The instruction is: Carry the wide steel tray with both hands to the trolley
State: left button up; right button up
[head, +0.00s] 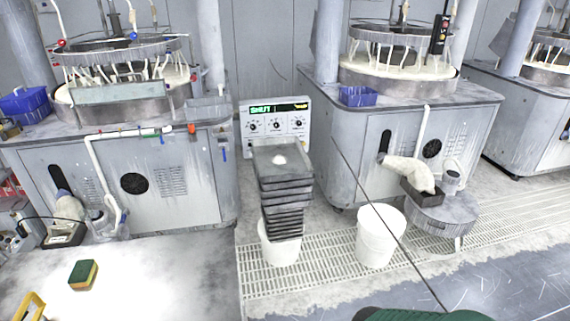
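A stack of dark flat trays (285,184) stands in the middle, in front of a grey control panel and partly over a white bucket. A pale rectangular panel or tray (118,92) is at the front of the left polishing machine. A small grey tray (208,109) sits on that machine's right corner. I cannot tell whether any of these is the wide steel tray. No trolley can be made out for certain. Neither of my grippers is in view.
The left polishing machine (180,178) and right polishing machine (375,160) flank the control panel (275,123). A white bucket (379,236) stands on the floor grating (320,262). A pale surface (160,285) at lower left bears a green-yellow sponge (83,275). A thin dark line crosses the right side.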

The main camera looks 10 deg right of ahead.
aim_at(178, 287)
jog(key=i+l+z, duration=0.35)
jog(key=l, duration=0.25)
jog(key=i+l+z, duration=0.35)
jog(key=i, duration=0.25)
jog(key=i+u, duration=0.35)
jog(key=i, duration=0.15)
jog(key=i+u, duration=0.35)
jog(key=i, duration=1.05)
jog(key=j+u, duration=0.05)
